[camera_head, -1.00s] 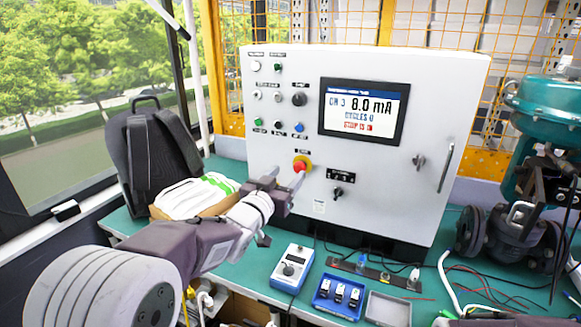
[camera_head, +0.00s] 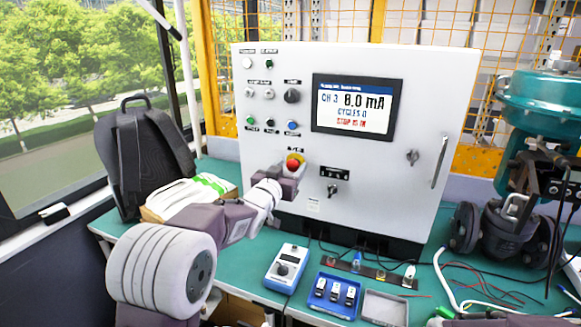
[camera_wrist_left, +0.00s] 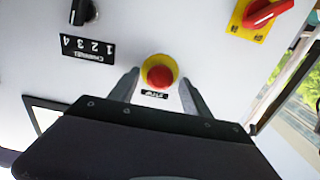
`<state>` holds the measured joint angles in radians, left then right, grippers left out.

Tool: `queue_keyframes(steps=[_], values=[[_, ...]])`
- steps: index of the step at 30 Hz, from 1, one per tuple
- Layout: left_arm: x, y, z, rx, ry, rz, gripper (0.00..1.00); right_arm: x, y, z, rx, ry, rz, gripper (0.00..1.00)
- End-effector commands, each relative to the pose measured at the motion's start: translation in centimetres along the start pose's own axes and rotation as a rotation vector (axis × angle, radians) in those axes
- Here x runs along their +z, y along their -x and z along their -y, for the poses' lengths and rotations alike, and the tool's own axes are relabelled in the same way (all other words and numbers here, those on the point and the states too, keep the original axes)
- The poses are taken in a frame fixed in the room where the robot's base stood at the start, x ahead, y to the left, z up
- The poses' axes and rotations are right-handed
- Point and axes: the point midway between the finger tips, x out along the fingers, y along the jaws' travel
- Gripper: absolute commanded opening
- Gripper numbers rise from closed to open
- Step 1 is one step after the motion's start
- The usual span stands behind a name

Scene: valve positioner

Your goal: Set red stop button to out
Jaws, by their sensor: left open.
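The red stop button (camera_head: 293,164) is a round red head on a yellow ring, on the front of the white panel (camera_head: 420,80). It also shows in the left wrist view (camera_wrist_left: 160,76), a little above a small black label. The panel's screen (camera_head: 352,108) has a red line that appears to read "STOP IS IN". My left gripper (camera_wrist_left: 159,84) is open, with one finger on each side of the button in the wrist view. Contact with the button is not visible. In the head view this gripper (camera_head: 288,176) is just below the button and partly hides its surround. My right gripper is out of view.
A black selector knob (camera_head: 333,190) sits right of the button. A red knob on a yellow plate (camera_wrist_left: 264,13) shows in the wrist view. On the green bench are a blue-white meter (camera_head: 286,268), a blue tray (camera_head: 318,305) and a grey tray (camera_head: 388,306). A backpack (camera_head: 135,160) stands left.

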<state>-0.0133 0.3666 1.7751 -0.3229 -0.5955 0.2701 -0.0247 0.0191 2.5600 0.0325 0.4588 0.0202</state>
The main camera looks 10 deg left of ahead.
Motion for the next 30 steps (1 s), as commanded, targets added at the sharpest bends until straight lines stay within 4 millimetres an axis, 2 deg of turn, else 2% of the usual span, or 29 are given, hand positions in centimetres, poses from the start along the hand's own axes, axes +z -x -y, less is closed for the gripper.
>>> queue_keyframes(steps=[8, 9, 12, 15, 30], values=[[0.04, -0.43, 0.0, 0.0, 0.0, 0.001, 0.56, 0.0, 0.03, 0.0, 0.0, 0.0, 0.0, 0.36], [0.04, -0.43, 0.0, 0.0, 0.0, 0.001, 0.51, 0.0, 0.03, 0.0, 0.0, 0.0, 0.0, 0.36], [0.03, -0.42, 0.0, 0.0, 0.0, 0.0, 0.23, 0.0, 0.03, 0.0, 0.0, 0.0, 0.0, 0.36], [0.02, -0.41, 0.01, 0.0, 0.0, 0.0, 0.0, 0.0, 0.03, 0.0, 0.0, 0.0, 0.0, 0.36], [0.0, -0.4, 0.01, 0.0, 0.0, 0.0, 0.0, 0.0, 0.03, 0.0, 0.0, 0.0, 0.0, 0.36]])
